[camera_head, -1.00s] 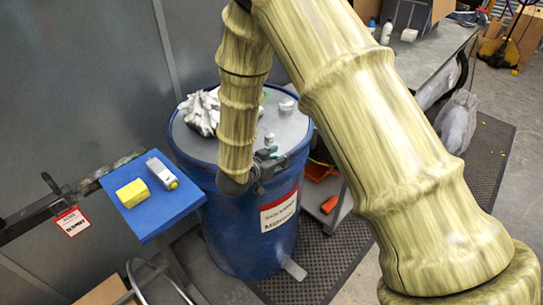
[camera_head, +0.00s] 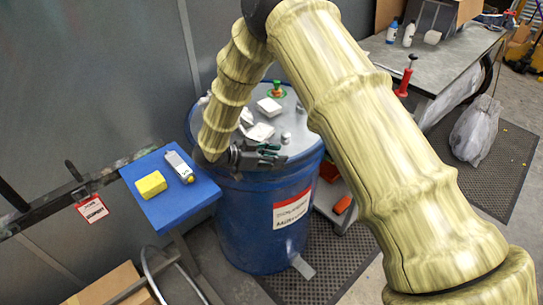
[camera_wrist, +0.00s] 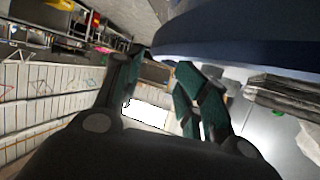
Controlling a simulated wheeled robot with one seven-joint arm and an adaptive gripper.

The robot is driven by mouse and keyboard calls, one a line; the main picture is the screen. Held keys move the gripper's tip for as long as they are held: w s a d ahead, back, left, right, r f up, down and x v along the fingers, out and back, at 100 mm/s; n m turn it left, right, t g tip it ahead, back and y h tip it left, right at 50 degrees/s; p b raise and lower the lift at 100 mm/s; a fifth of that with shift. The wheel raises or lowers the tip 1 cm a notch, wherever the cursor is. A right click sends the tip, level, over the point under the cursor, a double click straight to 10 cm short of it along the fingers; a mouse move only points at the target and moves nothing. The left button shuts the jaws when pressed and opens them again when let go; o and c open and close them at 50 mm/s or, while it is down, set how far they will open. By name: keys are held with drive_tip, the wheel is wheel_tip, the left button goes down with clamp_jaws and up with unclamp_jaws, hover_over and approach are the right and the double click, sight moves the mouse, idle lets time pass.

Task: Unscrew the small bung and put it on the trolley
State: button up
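The blue drum (camera_head: 255,225) stands in the middle with a grey lid (camera_head: 312,140). A small grey knob-like piece (camera_head: 286,138), perhaps the small bung, is on the lid near the front rim; another small pale piece (camera_head: 300,107) is farther right, partly by my arm. My gripper (camera_head: 280,152) is at the drum's front rim, fingers level and pointing right, just left of and below the first piece. In the wrist view its green-padded fingers (camera_wrist: 163,88) are apart with nothing seen between them. I cannot tell which thing is the trolley; a low grey one with orange items (camera_head: 338,207) stands right of the drum.
A blue-topped stand (camera_head: 180,208) at left holds a yellow block (camera_head: 151,185) and a grey handheld device (camera_head: 179,165). White pieces (camera_head: 260,131) and a green-and-red fitting (camera_head: 277,90) are on the lid. A workbench (camera_head: 440,62) with a red tool (camera_head: 405,80) is at back right.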

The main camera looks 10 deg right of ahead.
drive_tip(key=shift+w+a+m+g, duration=0.2)
drive_tip(key=shift+a+m+g, duration=0.3)
drive_tip(key=shift+g, duration=0.1)
drive_tip(key=shift+w+a+f+m+g+b, duration=0.2)
drive_tip(key=shift+w+a+m+g+b, duration=0.8)
drive_tip(key=shift+m+g, duration=0.35)
drive_tip(key=shift+w+a+m+g, duration=0.15)
drive_tip(key=shift+m+g, duration=0.2)
drive_tip(key=shift+w+a+r+m+g+b, duration=0.25)
drive_tip(key=shift+a+r+m+g+b, duration=0.2)
drive_tip(key=shift+a+m+g+b, duration=0.25)
drive_tip(key=shift+w+d+f, duration=0.15)
drive_tip(key=shift+d, duration=0.05)
